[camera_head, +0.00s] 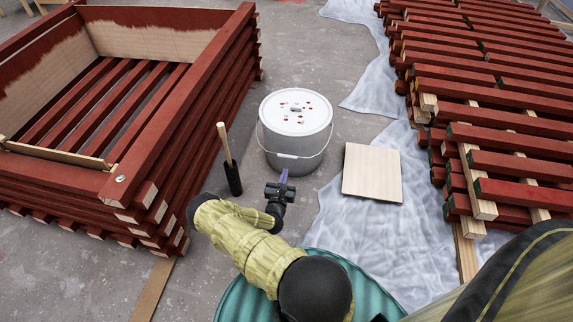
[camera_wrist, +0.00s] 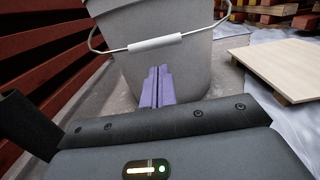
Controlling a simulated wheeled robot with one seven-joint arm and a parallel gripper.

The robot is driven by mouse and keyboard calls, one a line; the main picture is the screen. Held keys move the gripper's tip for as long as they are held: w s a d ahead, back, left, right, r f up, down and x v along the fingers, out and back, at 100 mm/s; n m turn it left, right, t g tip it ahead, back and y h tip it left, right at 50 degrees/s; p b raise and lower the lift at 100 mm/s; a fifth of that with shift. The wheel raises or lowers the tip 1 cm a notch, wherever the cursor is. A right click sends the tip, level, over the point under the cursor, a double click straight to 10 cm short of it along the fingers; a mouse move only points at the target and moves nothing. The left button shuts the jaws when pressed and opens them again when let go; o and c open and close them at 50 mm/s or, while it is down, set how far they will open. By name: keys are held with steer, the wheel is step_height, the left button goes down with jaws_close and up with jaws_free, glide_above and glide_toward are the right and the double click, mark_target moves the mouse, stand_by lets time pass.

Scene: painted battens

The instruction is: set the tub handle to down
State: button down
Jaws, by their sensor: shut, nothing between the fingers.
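A white tub (camera_head: 296,128) with red paint spots on its lid stands on the floor in the middle of the head view. Its wire handle (camera_head: 318,153) hangs down across the near side, with a white grip (camera_wrist: 155,42) showing in the wrist view. My gripper (camera_head: 284,174) is in front of the tub, its purple fingers (camera_wrist: 157,88) together and empty. In the wrist view the fingertips are just below the handle grip, over the tub's wall. I cannot tell whether they touch the wall.
A black tool with a wooden shaft (camera_head: 226,148) stands left of the tub. A red slatted crate (camera_head: 190,120) is at the left, and stacked red battens (camera_head: 500,125) are at the right. A pale board (camera_head: 372,173) lies near clear plastic sheeting (camera_head: 365,235).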

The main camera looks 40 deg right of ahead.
steer(key=p+v, duration=0.1)
steer(key=v, duration=0.3)
steer(key=shift+f, duration=0.1)
stand_by(0.3)
